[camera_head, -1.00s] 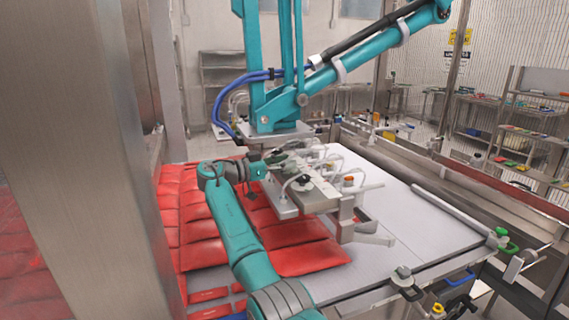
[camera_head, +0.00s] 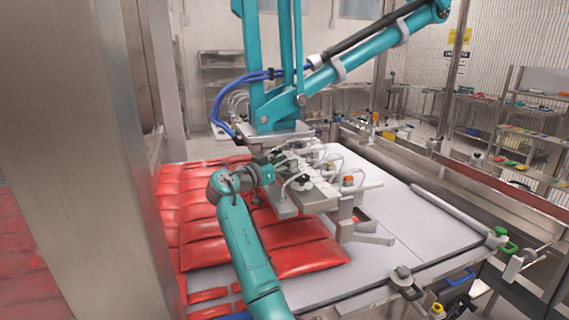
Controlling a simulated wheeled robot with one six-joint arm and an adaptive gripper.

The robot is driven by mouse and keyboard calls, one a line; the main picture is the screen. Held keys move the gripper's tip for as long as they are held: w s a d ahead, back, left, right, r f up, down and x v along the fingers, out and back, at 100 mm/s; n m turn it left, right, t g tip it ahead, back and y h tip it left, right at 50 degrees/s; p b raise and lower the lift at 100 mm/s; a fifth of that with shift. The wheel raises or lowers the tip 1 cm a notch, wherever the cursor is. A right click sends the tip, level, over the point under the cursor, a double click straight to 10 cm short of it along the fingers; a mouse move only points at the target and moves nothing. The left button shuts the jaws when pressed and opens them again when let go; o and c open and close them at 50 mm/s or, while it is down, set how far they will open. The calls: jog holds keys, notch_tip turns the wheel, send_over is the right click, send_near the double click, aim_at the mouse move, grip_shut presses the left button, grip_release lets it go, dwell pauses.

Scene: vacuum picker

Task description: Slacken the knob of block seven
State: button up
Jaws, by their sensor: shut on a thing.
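The vacuum picker head (camera_head: 322,197) hangs above the table, with a row of metal blocks, clear hoses and small knobs along it. My teal arm reaches up from the bottom, and my gripper (camera_head: 272,168) is at the head's left side. It is shut on a small part there, which looks like a block's knob; the jaws and wrist mostly hide it. I cannot read block numbers, so which block this is cannot be told. A dark knob (camera_head: 303,182) stands on the near side of the head, apart from the gripper. An orange-topped part (camera_head: 348,180) sits further right.
Red bags (camera_head: 300,262) lie in rows under and left of the head. The white tabletop (camera_head: 415,215) is bare to the right. A steel post (camera_head: 75,150) stands close at left. The picker's teal arm (camera_head: 350,68) and blue hoses (camera_head: 222,100) are overhead.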

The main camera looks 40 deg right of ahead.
jog(key=shift+n+t, duration=0.3)
jog(key=shift+t, duration=0.1)
jog(key=o, duration=1.2)
jog(key=shift+c, duration=0.2)
jog(key=shift+g, duration=0.4)
